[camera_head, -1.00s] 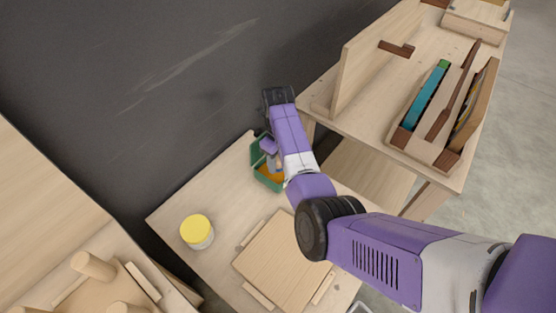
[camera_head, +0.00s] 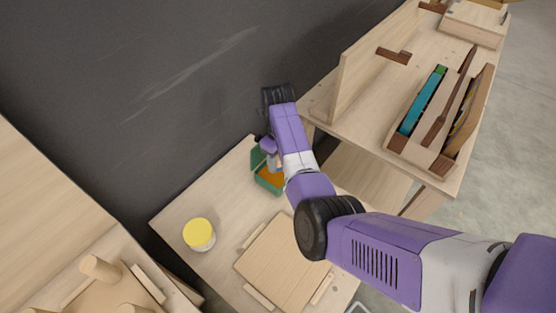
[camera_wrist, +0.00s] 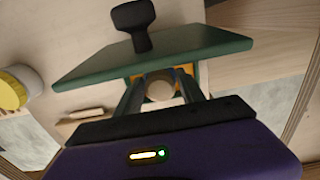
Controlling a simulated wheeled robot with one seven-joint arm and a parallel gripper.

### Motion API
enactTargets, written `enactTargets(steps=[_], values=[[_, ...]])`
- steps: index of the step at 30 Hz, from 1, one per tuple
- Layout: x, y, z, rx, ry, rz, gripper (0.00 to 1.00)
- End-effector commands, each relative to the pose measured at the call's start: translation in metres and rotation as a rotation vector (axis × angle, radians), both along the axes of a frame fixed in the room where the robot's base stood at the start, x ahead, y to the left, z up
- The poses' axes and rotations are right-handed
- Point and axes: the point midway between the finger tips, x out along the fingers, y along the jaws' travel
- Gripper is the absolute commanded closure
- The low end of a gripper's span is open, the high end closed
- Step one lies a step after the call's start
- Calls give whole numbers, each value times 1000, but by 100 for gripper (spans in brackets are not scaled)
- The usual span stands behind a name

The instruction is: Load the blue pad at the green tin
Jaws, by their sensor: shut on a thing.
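The green tin (camera_head: 257,160) stands open at the far side of the low table in the head view, its inside orange. In the wrist view its green lid (camera_wrist: 190,48), with a black knob, stands across the picture just beyond the fingers. My gripper (camera_wrist: 160,88) is at the tin, partly hidden by my arm in the head view. It is shut on a round pale handle (camera_wrist: 160,86). What lies below the handle is hidden.
A yellow-lidded pot (camera_head: 198,233) and a slatted wooden board (camera_head: 284,262) are on the low table (camera_head: 222,205). A higher bench (camera_head: 345,115) at right holds a wooden tray (camera_head: 424,148) with a teal strip. A dark wall (camera_head: 130,100) rises behind the tin.

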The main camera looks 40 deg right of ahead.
Motion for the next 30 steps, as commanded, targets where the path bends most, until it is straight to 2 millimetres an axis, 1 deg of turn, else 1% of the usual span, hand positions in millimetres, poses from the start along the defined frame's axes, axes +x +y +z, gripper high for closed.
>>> enactTargets(steps=[1, 15, 30], values=[[0, 0, 8, 0, -1, 0, 86], [1, 0, 41, -1, -1, 1, 86], [0, 0, 41, 0, -1, 0, 86]])
